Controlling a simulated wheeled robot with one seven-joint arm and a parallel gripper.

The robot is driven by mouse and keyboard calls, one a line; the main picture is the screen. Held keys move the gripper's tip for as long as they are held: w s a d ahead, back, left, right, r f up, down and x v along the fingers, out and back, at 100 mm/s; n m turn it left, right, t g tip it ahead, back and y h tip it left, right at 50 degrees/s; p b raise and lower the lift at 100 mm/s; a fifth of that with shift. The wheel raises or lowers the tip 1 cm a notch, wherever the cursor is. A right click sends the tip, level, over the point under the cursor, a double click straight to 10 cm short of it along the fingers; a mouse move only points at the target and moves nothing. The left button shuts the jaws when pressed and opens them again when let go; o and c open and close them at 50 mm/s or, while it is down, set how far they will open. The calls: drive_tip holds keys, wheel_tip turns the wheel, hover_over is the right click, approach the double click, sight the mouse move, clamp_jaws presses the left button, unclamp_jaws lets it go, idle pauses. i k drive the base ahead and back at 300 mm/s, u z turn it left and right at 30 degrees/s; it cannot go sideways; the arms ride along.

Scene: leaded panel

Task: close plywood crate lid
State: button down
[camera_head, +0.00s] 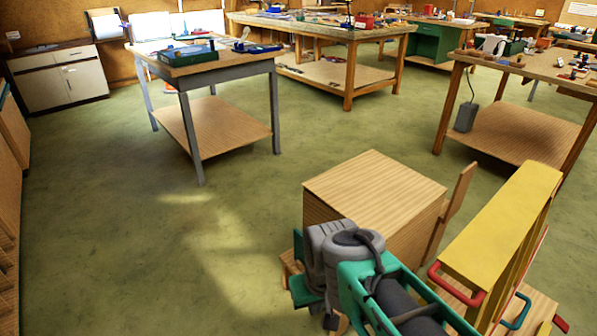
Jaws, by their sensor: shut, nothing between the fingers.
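A box-shaped plywood crate (375,188) stands right of centre, just beyond my arm. Its upper face looks like a flat, unbroken wooden surface. A narrow wooden board (455,205) stands tilted along its right side; I cannot tell whether this is the lid or part of something else. My green and grey arm reaches in from the bottom edge and covers the crate's lower front. My gripper's fingers do not show.
A tall yellow piece (505,225) with red and blue handles stands close to the right of the crate. A grey-legged workbench (205,70) and wooden benches stand beyond. Green floor (120,220) is clear to the left.

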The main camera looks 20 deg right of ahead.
sight(382, 194)
drive_tip(key=u, duration=0.4)
drive_tip(key=i, duration=1.4)
drive_tip(key=z, duration=0.15)
